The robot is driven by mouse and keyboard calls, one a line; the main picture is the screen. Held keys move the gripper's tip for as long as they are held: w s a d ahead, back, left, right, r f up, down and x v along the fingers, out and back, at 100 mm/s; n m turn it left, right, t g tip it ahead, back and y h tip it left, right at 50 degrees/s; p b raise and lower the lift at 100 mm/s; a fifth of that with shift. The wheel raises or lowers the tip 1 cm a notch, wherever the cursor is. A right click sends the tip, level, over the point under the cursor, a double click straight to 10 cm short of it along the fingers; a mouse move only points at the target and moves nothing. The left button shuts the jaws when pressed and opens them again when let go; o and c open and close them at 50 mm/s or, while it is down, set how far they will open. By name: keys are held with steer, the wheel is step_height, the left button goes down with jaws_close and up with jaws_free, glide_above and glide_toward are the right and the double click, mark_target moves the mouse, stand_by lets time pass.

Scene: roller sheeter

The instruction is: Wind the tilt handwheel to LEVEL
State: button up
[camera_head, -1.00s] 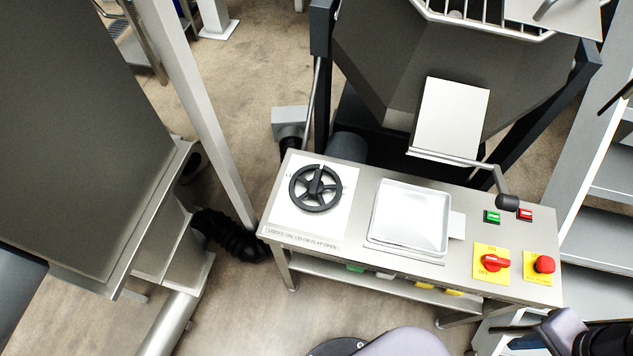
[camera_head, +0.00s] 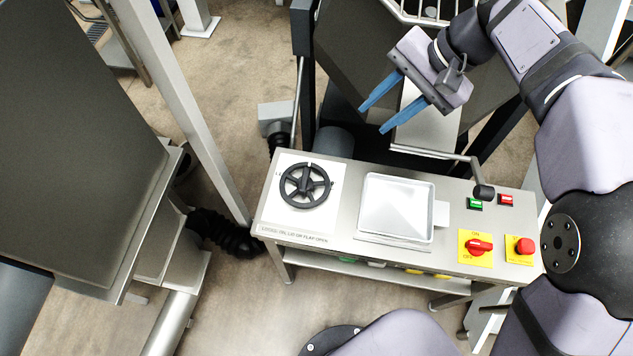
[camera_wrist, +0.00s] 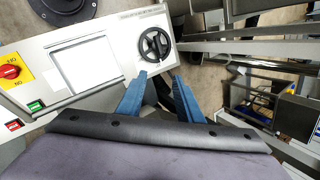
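The tilt handwheel (camera_head: 305,185) is a black spoked wheel on a white plate at the left end of the steel console (camera_head: 345,226). Lettering on the plate is too small to read. In the wrist view the handwheel (camera_wrist: 155,44) lies just beyond the fingertips, near the middle. My gripper (camera_head: 374,119) has two blue fingers spread apart with nothing between them. It hangs above and to the right of the handwheel in the head view, apart from it, in front of the machine's dark hopper. The gripper (camera_wrist: 158,76) also shows open in the wrist view.
A white square tray (camera_head: 397,207) sits mid-console. Right of it are a red rotary switch (camera_head: 479,246), a red stop button (camera_head: 524,246), and green (camera_head: 475,203) and red (camera_head: 506,199) buttons. A black-knobbed lever (camera_head: 484,191) rises behind them. A pale post (camera_head: 185,105) stands left.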

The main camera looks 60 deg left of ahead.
mark_target(304, 183)
steer(key=s+a+f+n+t+h+b, duration=0.1)
steer(key=s+a+f+b, duration=0.1)
steer(key=s+f, duration=0.2)
steer(key=s+a+f+n+t+h+b, duration=0.1)
steer(key=s+a+f+n+b, duration=0.1)
steer(key=f, duration=0.6)
steer(key=s+a+f+n+t+h+b, duration=0.1)
steer(key=s+a+f+t+b, duration=0.1)
steer(key=s+a+f, duration=0.2)
steer(key=shift+s+a+f+n+h+b, duration=0.1)
steer(key=shift+s+f+n+h+b, duration=0.25)
steer(key=shift+s+f, duration=0.85)
steer(key=shift+f+p, duration=0.55)
steer(key=shift+f, duration=3)
jaws_close()
